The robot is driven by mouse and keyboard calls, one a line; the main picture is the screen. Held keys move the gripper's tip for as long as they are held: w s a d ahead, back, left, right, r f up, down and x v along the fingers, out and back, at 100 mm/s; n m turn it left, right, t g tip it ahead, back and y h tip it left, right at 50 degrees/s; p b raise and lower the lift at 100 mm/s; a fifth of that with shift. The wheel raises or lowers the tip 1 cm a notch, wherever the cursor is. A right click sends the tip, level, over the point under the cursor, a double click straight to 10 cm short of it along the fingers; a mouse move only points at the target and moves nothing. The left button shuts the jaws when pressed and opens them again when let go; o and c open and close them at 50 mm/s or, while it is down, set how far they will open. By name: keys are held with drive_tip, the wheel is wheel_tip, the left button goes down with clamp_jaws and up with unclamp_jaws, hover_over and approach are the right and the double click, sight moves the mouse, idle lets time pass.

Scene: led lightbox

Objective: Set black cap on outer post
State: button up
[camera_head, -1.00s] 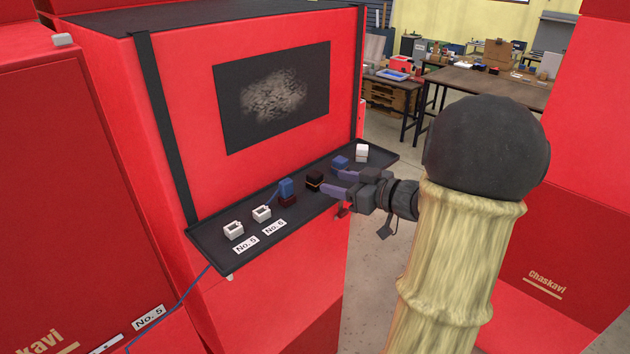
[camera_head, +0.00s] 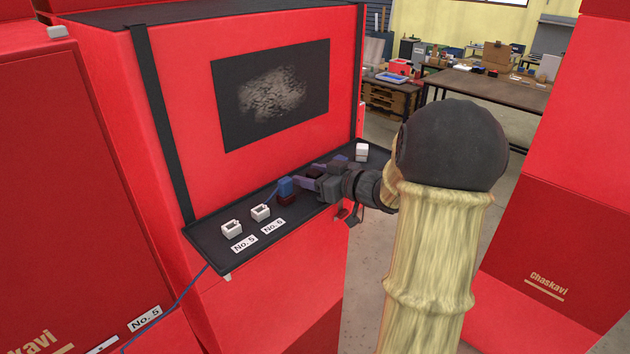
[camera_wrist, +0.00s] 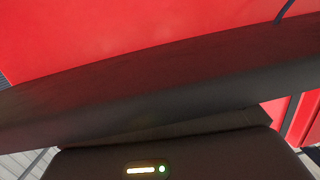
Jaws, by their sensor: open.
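The black cap (camera_head: 314,171) is a small dark block on the narrow black shelf, partly hidden by my gripper. My gripper (camera_head: 307,175) is open, its purple fingers low over the shelf around or beside the cap; I cannot tell if they touch it. Two white open-topped posts stand at the shelf's left end: an outer one (camera_head: 232,230) and an inner one (camera_head: 260,213). Both look empty on top.
A blue block on a dark red one (camera_head: 286,188) stands just left of my gripper. A white block (camera_head: 362,151) stands at the shelf's right end. The black shelf (camera_head: 212,238) has a raised rim and a red cabinet wall (camera_head: 180,60) behind it. Number labels lie before the posts.

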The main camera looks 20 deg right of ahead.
sight(312, 171)
drive_tip(key=c, duration=1)
drive_tip(key=shift+o, duration=0.2)
drive_tip(key=shift+r+p, duration=2.45)
drive_tip(key=shift+r, duration=0.05)
